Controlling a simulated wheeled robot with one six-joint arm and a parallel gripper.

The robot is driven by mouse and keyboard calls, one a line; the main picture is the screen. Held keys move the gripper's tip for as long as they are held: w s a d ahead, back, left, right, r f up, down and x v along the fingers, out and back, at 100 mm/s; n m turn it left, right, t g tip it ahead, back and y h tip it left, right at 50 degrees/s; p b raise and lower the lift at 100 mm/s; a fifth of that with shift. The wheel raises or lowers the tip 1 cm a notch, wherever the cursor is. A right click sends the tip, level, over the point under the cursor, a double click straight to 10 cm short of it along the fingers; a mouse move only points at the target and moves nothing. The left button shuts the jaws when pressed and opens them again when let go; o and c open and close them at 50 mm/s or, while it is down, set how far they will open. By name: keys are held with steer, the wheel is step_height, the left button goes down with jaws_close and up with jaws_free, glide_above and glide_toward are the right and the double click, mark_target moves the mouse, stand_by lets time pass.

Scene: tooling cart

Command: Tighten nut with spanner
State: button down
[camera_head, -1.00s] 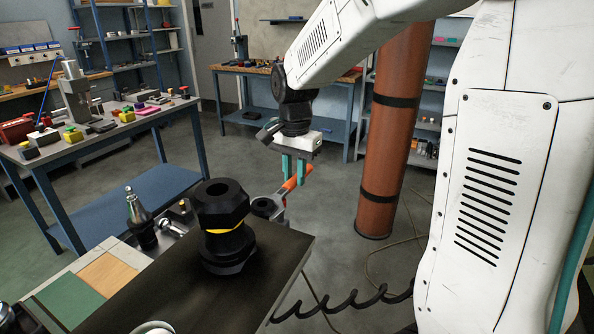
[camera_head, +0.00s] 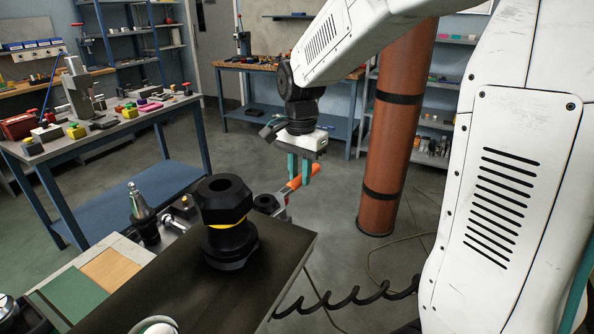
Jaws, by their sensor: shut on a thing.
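The spanner has an orange handle (camera_head: 300,179) and a grey metal head end low behind the black stack. My gripper (camera_head: 302,177), with teal fingers, is shut on the spanner at its handle and holds it beyond the far right edge of the dark tabletop. A large black hex nut (camera_head: 224,200) sits upright at the top of a black stack, with a yellow band (camera_head: 230,224) below it and a wider black base (camera_head: 231,249). The spanner is apart from this nut, to its right. The spanner's head is small and partly hidden, so its exact fit is unclear.
The dark cart top (camera_head: 185,283) carries the stack. Tool holders (camera_head: 143,213) stand at its left. A workbench (camera_head: 100,130) with blocks is at the left, and a brown column (camera_head: 393,130) stands right of my gripper. A black coiled cable (camera_head: 345,298) hangs near the cart.

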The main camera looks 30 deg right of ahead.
steer(key=shift+s, duration=0.15)
stand_by(0.3)
steer(key=shift+s+d+m, duration=0.3)
steer(key=shift+s+m, duration=0.25)
steer(key=shift+m, duration=0.15)
steer(key=shift+s+d+m, duration=0.15)
steer(key=shift+s+m, duration=0.45)
steer(key=shift+s, duration=0.05)
steer(key=shift+s, duration=0.1)
steer(key=shift+s+d+m, duration=0.1)
steer(key=shift+s+m, duration=0.45)
steer(key=shift+m, duration=0.15)
steer(key=shift+s, duration=0.15)
